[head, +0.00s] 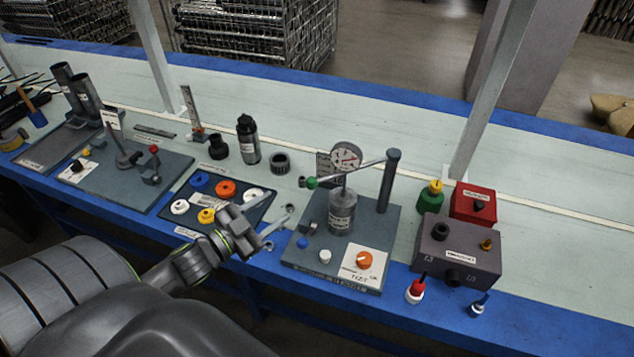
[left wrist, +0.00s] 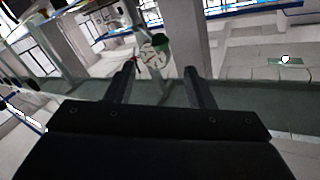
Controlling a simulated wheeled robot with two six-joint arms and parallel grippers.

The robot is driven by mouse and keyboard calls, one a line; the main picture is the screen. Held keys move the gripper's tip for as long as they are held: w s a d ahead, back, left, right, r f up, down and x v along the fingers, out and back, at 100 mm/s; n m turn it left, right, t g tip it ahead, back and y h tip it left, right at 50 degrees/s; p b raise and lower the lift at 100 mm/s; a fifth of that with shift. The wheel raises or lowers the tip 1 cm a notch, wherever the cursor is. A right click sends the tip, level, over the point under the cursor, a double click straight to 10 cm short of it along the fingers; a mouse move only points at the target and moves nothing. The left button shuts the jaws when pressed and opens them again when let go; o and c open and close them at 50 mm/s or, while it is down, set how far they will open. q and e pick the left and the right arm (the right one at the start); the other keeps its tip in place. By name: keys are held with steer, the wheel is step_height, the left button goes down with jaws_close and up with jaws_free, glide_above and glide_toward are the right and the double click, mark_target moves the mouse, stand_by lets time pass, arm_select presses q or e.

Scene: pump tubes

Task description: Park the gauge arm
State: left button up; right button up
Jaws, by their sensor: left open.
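The gauge arm (head: 368,164) is a thin grey bar reaching left from a dark upright post (head: 389,182). A white dial gauge (head: 346,157) and a green knob (head: 311,183) are at its left part. The dial stands above a grey cylinder (head: 341,212) on the plate; I cannot tell if they touch. My left gripper (head: 273,228) is open and empty, left of the plate and in front of the knob, apart from it. In the left wrist view the open fingers (left wrist: 160,78) frame the dial (left wrist: 152,60) and green knob (left wrist: 162,40). My right gripper is not in view.
The gauge plate (head: 300,255) also carries an orange knob (head: 364,260) and small pegs. Left is a dark mat (head: 258,209) with coloured rings. Right are a grey box (head: 455,248) and a red box (head: 474,202). Black cylinders stand behind. The rear bench strip is clear.

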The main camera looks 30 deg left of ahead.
mark_target(317, 180)
arm_select(q)
steer(key=p+x, duration=0.1)
steer(key=x, duration=0.1)
steer(key=p+x, duration=0.2)
steer(key=x, duration=0.1)
steer(key=p+x, duration=0.1)
steer(key=x, duration=0.2)
steer(key=shift+a+r, duration=0.1)
steer(key=shift+r, duration=0.15)
steer(key=x, duration=0.2)
steer(key=p+x, duration=0.1)
steer(key=x, duration=0.2)
steer(key=shift+f, duration=0.2)
steer(key=shift+w, duration=0.55)
jaws_close()
